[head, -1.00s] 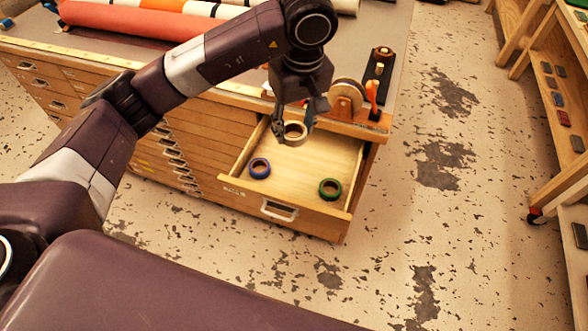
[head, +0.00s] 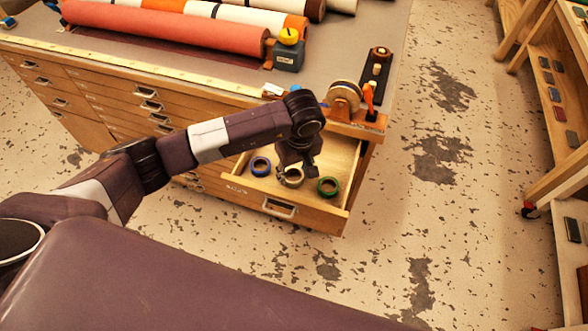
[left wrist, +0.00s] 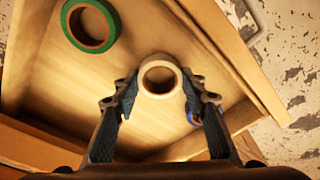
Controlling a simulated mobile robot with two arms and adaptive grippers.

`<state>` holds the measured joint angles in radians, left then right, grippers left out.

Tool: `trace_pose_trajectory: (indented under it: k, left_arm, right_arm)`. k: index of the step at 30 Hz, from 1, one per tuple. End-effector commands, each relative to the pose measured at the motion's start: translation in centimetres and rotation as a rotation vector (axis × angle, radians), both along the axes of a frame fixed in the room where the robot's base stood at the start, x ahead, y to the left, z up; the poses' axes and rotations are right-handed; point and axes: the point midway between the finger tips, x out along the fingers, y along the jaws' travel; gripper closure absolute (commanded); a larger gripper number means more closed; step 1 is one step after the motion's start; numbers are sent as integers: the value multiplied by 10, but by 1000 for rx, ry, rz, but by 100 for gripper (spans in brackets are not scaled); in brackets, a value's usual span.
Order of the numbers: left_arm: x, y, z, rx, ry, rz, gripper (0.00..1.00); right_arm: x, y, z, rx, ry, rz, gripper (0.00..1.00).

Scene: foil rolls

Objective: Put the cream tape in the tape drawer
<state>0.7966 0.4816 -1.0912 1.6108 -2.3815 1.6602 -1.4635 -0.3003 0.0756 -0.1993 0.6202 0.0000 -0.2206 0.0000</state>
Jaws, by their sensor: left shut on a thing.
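The cream tape (head: 292,178) is a small pale ring between the blue tape and the green tape in the head view. My left gripper (head: 291,172) reaches down into the open tape drawer (head: 345,165) and is shut on the cream tape. In the left wrist view, the cream tape (left wrist: 158,76) sits between the two fingertips of the left gripper (left wrist: 158,90), over the drawer's wooden floor. I cannot tell whether it touches that floor. My right gripper is not in view.
In the drawer lie a blue tape (head: 260,166) on the left and a green tape (head: 328,186) on the right. The cabinet top carries a tape dispenser (head: 345,94) and long rolls (head: 170,27). A wooden shelf (head: 560,95) stands at the right.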

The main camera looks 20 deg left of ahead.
Motion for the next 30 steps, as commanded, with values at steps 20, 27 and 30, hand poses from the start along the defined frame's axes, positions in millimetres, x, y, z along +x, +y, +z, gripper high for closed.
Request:
trace_pose_trajectory:
  k: [20,27,30]
  left_arm:
    - [1,0,-3,0,-1,0,43]
    - [1,0,0,0,-1,0,43]
    - [1,-2,8,-1,-5,-3,43]
  right_arm:
    - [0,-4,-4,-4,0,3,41]
    - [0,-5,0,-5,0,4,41]
    - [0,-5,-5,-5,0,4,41]
